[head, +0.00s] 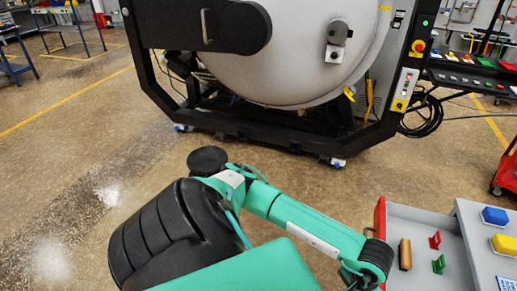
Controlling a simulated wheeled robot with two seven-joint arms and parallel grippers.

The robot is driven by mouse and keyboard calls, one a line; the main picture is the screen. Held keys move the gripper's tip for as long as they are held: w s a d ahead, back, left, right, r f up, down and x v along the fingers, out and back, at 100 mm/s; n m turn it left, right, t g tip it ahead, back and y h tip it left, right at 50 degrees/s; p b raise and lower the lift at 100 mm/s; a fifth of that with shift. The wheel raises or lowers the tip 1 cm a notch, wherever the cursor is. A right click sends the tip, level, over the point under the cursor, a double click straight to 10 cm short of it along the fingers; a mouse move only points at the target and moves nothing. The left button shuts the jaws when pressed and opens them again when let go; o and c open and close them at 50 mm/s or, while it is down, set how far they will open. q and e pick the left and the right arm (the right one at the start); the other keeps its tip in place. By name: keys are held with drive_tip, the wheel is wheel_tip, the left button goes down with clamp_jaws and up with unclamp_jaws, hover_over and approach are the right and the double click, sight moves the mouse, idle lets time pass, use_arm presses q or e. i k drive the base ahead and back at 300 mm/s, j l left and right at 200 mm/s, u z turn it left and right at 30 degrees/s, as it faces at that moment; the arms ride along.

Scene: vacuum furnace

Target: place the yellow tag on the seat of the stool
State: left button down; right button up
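No stool seat can be made out for certain; a dark round disc (207,160) shows beside the green arm, and I cannot tell whether it is part of my arm. I cannot single out the yellow tag. A small yellow piece (350,93) is on the furnace's lower right side, and a yellow block (505,244) is on the grey surface at the lower right. A red tag-like piece (435,240) and a green one (438,264) stand in the grey tray there. Neither gripper is in view; a green arm reaches right toward the tray and leaves the bottom edge.
The vacuum furnace (290,60) stands ahead in a black frame. The grey tray (420,213) has a red side and holds a brown handle-like piece (405,254). A blue block (495,215) is near the yellow one. Open floor (75,170) lies to the left.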

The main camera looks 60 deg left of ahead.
sight(207, 157)
drive_tip(key=i+j+u, duration=0.1)
drive_tip(key=j+u, duration=0.25)
drive_tip(key=i+j+u, duration=0.15)
drive_tip(key=j+u, duration=0.25)
drive_tip(key=i+j+u, duration=0.15)
drive_tip(key=u, duration=0.2)
drive_tip(key=i+j+u, duration=0.25)
drive_tip(key=u, duration=0.15)
drive_tip(key=i+j, duration=0.4)
drive_tip(key=i+j+u, duration=0.15)
drive_tip(key=i+j, duration=0.25)
drive_tip(key=i, duration=0.15)
